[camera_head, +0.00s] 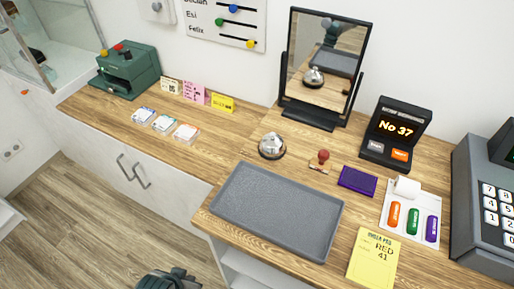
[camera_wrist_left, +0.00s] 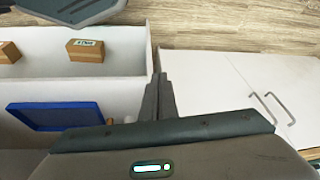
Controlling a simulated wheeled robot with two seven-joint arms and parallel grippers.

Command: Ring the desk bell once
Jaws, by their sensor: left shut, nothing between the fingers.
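The desk bell (camera_head: 272,147), a silver dome on a dark base, stands on the wooden counter in the head view, just behind the grey tray. Its reflection shows in the mirror. My left gripper (camera_head: 170,280) shows at the bottom edge of the head view, in front of the counter and well away from the bell. In the left wrist view the two dark fingers (camera_wrist_left: 159,88) are together with nothing between them. The bell is not in the left wrist view. My right gripper is in neither view.
A grey tray (camera_head: 275,212) lies between the bell and the counter's front edge. A red-knobbed stamp (camera_head: 322,158) and purple pad (camera_head: 358,181) are right of the bell; a mirror (camera_head: 288,108) stands behind. Bare wood is left of it. Low shelves hold boxes (camera_wrist_left: 86,50).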

